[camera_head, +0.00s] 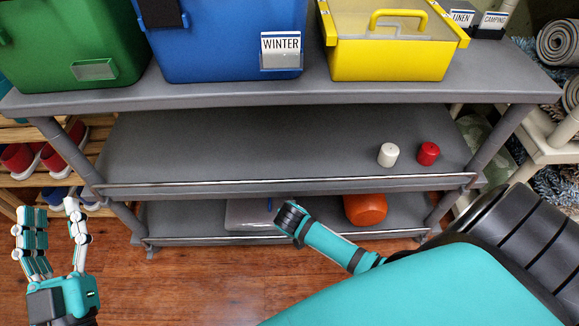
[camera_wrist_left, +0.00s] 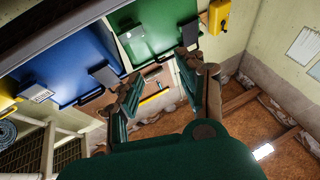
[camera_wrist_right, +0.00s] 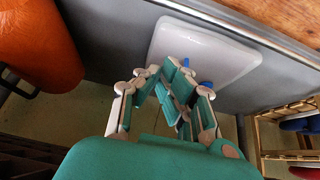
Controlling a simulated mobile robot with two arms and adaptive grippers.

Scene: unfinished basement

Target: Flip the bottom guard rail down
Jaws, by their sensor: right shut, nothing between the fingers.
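The bottom guard rail (camera_head: 215,238) is a thin metal bar along the front of the lowest tier of a grey shelf. Part of it is hidden behind my right arm, and I cannot tell whether it is up or down. My right arm reaches to this tier in the head view, where its fingers do not show clearly. In the right wrist view my right gripper (camera_wrist_right: 172,82) is shut and empty, in front of a pale container (camera_wrist_right: 205,50); contact cannot be told. My left gripper (camera_head: 55,218) is open and empty, left of the shelf; its spread fingers show in the left wrist view (camera_wrist_left: 160,95).
An orange object (camera_head: 365,209) lies on the lowest tier. The middle tier has its own rail (camera_head: 285,183), a white jar (camera_head: 388,154) and a red jar (camera_head: 428,153). Green (camera_head: 70,45), blue (camera_head: 215,40) and yellow (camera_head: 390,58) bins stand on top. Wooden floor (camera_head: 200,275) is clear in front.

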